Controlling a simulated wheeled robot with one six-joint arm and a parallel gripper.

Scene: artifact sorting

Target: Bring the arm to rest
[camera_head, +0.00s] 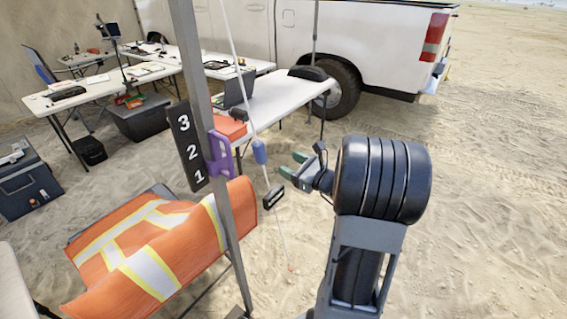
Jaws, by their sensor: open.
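My gripper (295,168) is at the middle of the head view, at the end of my arm (380,185). Its green-tipped fingers point left and are apart, with nothing seen between them. The arm rises from the lower right and bends at a thick dark joint, with the gripper to the left of that joint. The gripper is in the air over sand, to the right of a blue piece on a hanging cord (260,152). I cannot tell how near the cord is in depth.
A metal pole (207,110) with a numbered black sign (187,147) stands left of the gripper. An orange vest (150,250) lies lower left. White tables (275,100) and a white pickup truck (385,40) are behind. Open sand (490,180) is at the right.

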